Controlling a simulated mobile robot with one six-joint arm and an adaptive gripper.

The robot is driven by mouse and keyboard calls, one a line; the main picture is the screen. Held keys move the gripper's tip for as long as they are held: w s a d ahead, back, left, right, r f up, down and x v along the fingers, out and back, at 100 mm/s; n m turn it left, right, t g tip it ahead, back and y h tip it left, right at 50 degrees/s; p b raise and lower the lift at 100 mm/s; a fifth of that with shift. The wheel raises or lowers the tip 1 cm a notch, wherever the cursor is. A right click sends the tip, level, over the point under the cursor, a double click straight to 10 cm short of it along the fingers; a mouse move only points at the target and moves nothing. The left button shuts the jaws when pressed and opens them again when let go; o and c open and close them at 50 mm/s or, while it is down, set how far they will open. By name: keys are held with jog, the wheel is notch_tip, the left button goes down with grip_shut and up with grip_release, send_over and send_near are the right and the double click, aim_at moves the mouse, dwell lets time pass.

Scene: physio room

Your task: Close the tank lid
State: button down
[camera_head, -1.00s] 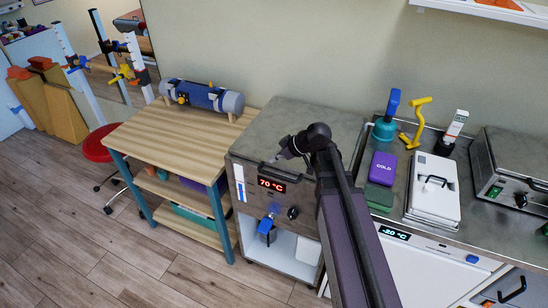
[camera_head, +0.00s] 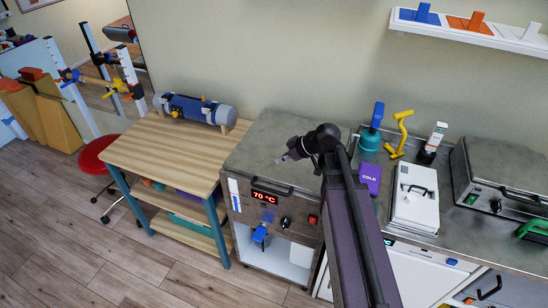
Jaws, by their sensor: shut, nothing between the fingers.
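The tank (camera_head: 288,227) is a metal cabinet with a red 70 °C display on its front. Its grey flat lid (camera_head: 262,140) lies level across the top and looks down. A dark bar handle (camera_head: 272,186) runs along the lid's front edge. My gripper (camera_head: 283,159) is shut and empty, and shows over the lid, behind the handle. Whether it touches the lid cannot be told. My arm hides the right part of the lid.
A wooden shelf table (camera_head: 150,152) with a blue roll (camera_head: 193,109) stands left of the tank. To the right, a steel counter (camera_head: 452,212) holds a purple cold pack (camera_head: 370,178), a white lidded box (camera_head: 414,198) and another metal unit (camera_head: 497,168).

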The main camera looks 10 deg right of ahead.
jog(key=shift+p+v, duration=0.65)
jog(key=shift+v, duration=0.65)
jog(key=shift+s+a, duration=0.1)
jog(key=s+d+f+m+g+h, duration=0.3)
jog(key=s+m+h, duration=0.5)
jog(key=s+m, duration=0.3)
jog(key=shift+d+f+m+g+h, duration=0.35)
jog(key=shift+d+f, duration=0.3)
jog(key=shift+f, duration=0.75)
jog(key=shift+w, duration=0.1)
